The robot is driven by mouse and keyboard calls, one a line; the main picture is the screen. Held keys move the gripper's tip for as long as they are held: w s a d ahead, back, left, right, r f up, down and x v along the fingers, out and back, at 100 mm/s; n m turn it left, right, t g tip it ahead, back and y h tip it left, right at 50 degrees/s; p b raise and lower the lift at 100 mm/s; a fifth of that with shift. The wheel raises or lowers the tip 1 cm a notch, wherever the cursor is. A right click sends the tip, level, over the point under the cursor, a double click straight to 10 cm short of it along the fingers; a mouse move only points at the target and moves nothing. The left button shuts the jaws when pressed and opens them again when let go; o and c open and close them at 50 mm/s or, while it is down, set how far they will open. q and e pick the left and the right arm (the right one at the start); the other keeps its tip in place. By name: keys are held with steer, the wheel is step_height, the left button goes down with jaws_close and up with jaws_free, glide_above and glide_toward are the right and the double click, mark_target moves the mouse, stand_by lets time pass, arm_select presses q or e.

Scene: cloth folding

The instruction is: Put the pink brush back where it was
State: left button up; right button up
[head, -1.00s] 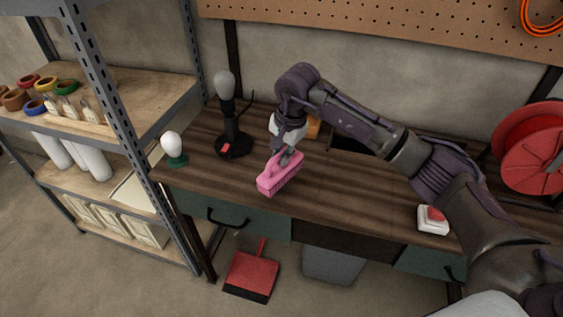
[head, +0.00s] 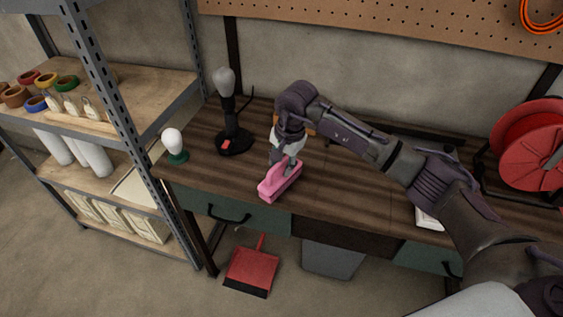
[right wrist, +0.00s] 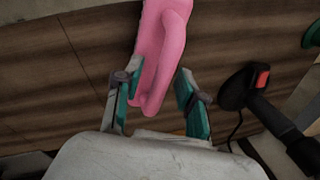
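The pink brush (head: 281,183) rests on the wooden workbench (head: 345,195), near its front edge and above the green drawer. My right gripper (head: 289,163) is at the brush's handle, over its upper side. In the right wrist view, the pink handle (right wrist: 160,60) lies between the two spread fingers (right wrist: 158,98). The left finger is close to the handle, and a gap shows between the handle and the right finger. The gripper looks open around the brush. My left gripper is not in view.
A black stand with a grey bulb (head: 224,80) and a green-based white bulb (head: 173,145) stand left of the brush. A red reel (head: 530,145) is at the right. A metal shelf (head: 120,120) borders the left side. A red dustpan (head: 252,270) lies on the floor.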

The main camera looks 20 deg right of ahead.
steer(key=shift+r, duration=0.1)
steer(key=shift+r, duration=0.2)
step_height(320, 180, up, 12)
steer(key=s+d+b, duration=0.1)
steer(key=s+b, duration=0.1)
steer(key=shift+d+f+b, duration=0.15)
steer(key=shift+f+b, duration=0.1)
steer(key=shift+b, duration=0.1)
